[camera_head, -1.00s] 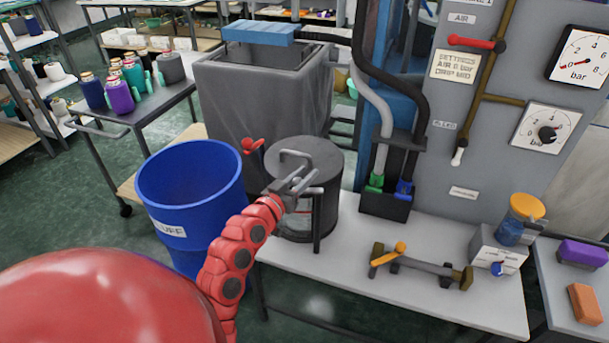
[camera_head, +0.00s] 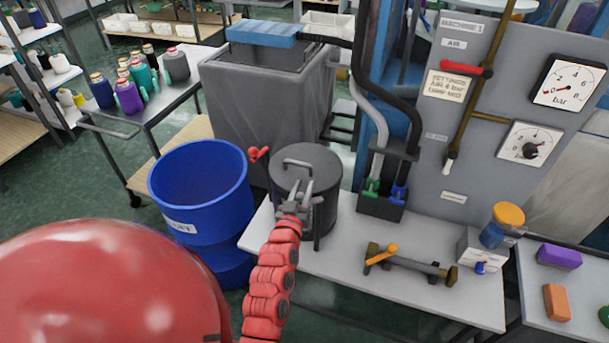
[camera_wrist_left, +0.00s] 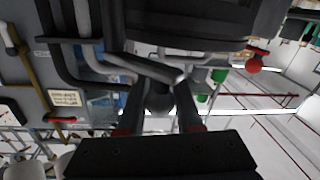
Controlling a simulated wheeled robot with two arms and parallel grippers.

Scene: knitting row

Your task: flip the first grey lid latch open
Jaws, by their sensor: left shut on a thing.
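A dark grey round pot (camera_head: 327,208) stands on the light table, and its grey lid (camera_head: 322,158) with a bar handle is shut on top. My left gripper (camera_head: 296,204) is at the pot's near side, just below the lid rim. In the left wrist view its fingers (camera_wrist_left: 159,108) close about a grey rounded end of the grey lid latch (camera_wrist_left: 158,95), under the dark pot rim. The latch is mostly hidden behind the gripper in the head view, and its exact angle is hard to tell. My right gripper is not in view.
A blue drum (camera_head: 190,225) stands left of the pot. A red lever (camera_head: 258,153) sticks out at the pot's left. Hoses (camera_head: 372,125) run down to a dark block at the right. A bar with an orange handle (camera_head: 381,254) lies on the table (camera_head: 345,275), whose front is clear.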

